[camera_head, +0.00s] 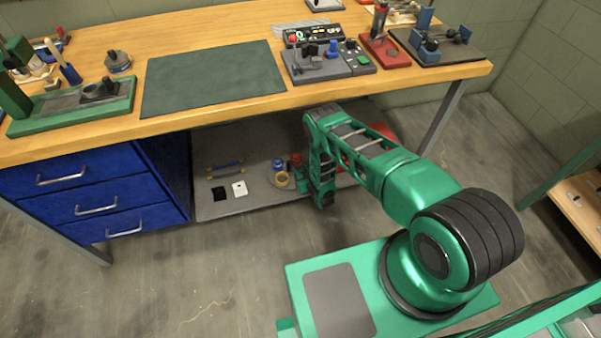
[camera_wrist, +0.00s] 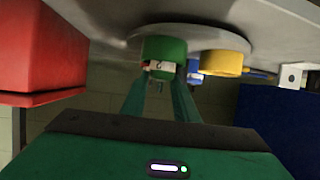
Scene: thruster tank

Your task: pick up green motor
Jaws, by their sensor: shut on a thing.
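The green motor (camera_wrist: 163,48) shows in the wrist view as a short green cylinder with a pale, partly red band at its end. It is at a round grey plate (camera_wrist: 215,38) on the shelf; the wrist picture appears upside down. My gripper (camera_wrist: 166,78) has its two green fingers on either side of the motor and is shut on it. I cannot tell whether the motor is clear of the plate. In the head view my arm reaches below the bench top to the lower shelf (camera_head: 222,207), and I cannot make out the motor clearly there.
A yellow ring (camera_wrist: 222,63) stands right beside the motor, with a blue part close by. A red box (camera_wrist: 45,45) is at the left of the wrist view. The bench top (camera_head: 215,117) overhangs the shelf, and blue drawers (camera_head: 90,195) stand to its left.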

